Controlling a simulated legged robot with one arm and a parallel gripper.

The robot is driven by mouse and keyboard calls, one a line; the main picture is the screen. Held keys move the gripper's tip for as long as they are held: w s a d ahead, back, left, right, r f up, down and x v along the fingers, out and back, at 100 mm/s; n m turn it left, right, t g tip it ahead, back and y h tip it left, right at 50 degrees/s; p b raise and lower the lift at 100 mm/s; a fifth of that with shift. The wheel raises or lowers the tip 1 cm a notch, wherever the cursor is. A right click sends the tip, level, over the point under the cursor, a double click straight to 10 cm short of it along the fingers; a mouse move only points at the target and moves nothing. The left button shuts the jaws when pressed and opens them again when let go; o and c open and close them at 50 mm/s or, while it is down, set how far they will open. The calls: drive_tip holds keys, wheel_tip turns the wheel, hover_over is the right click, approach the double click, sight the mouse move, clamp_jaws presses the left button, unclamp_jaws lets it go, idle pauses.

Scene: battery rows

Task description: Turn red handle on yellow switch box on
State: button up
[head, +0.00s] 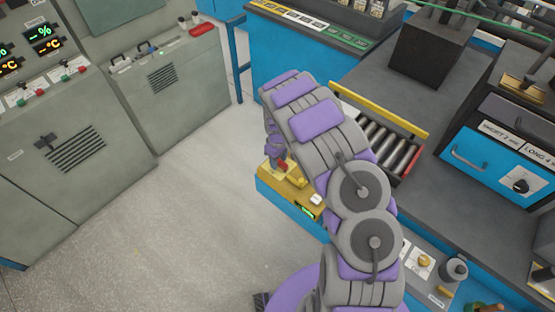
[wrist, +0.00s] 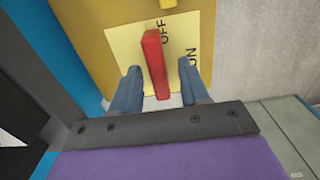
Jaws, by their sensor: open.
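In the wrist view the red handle (wrist: 155,62) stands out from a pale yellow label on the yellow switch box (wrist: 100,20). The label reads "OFF" beside the handle and partly shows "ON" lower right. My gripper (wrist: 160,68) is open, with one finger on each side of the handle. A gap shows on both sides, and I cannot tell if either finger touches it. In the head view the switch box (head: 297,190) sits on the blue bench corner, with a small bit of red handle (head: 283,165) beside my gripper (head: 276,160). My arm hides part of it.
A roller tray (head: 383,140) with a yellow rim lies right of my arm on the dark bench (head: 440,190). A blue drawer unit (head: 500,170) stands at the right. Grey-green cabinets (head: 80,140) line the left. The floor (head: 170,220) between is clear.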

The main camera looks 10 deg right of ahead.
drive_tip(key=shift+d, duration=0.4)
drive_tip(key=shift+c, duration=0.3)
drive_tip(key=shift+a, duration=0.45)
drive_tip(key=c, duration=0.6)
drive_tip(key=shift+d, duration=0.15)
clamp_jaws()
drive_tip(key=shift+m, duration=0.3)
drive_tip(key=m+p, duration=0.1)
drive_tip(key=m, duration=1.2)
drive_tip(key=shift+s, duration=0.1)
drive_tip(key=m, duration=0.4)
drive_tip(key=shift+m, duration=0.3)
